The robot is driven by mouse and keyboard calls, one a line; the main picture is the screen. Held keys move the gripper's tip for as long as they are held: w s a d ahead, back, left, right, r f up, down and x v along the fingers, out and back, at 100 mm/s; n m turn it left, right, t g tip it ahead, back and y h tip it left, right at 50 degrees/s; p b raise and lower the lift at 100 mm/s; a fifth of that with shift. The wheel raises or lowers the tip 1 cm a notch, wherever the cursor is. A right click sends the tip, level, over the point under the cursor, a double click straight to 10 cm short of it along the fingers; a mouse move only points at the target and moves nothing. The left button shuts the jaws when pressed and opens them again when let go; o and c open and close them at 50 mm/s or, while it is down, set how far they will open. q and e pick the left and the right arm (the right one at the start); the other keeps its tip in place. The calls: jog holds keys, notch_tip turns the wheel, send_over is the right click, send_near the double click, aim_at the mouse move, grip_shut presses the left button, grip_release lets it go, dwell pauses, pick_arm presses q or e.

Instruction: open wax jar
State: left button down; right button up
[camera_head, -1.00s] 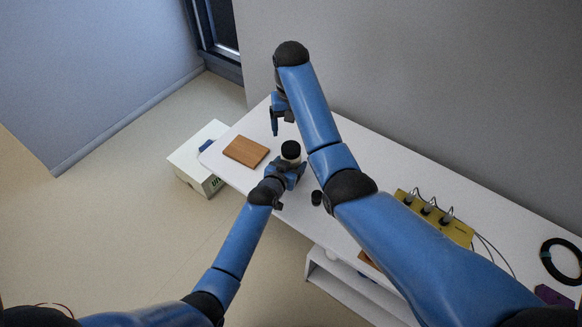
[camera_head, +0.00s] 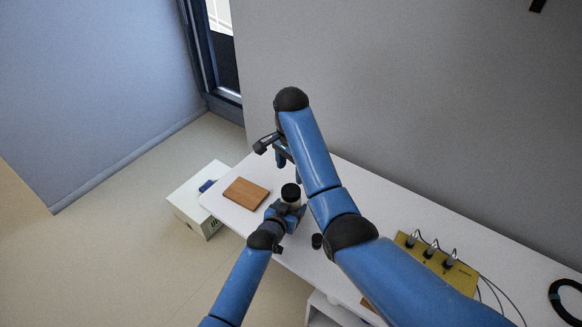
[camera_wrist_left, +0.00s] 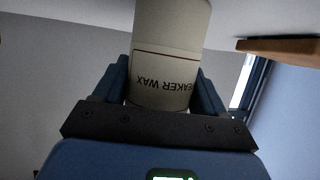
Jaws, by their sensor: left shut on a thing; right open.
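The wax jar is a pale cylinder with a dark lid (camera_head: 290,192), standing at the table's front edge in the head view. In the left wrist view the jar (camera_wrist_left: 168,62) shows upside-down lettering reading "...EAKER WAX". My left gripper (camera_head: 287,212) is shut on the jar's body, with one finger on each side, as the left wrist view (camera_wrist_left: 165,90) also shows. The lid is on the jar. My right gripper (camera_head: 287,166) is open and empty, above and behind the jar, partly hidden by its own arm.
A yellow board with several plugs (camera_head: 436,264) and a black ring (camera_head: 567,299) lie further right. A white box (camera_head: 200,200) stands beyond the left end.

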aim_at(291, 190)
jog(key=m, duration=1.5)
jog(key=shift+f+m, duration=0.4)
jog(key=shift+f, duration=3.55)
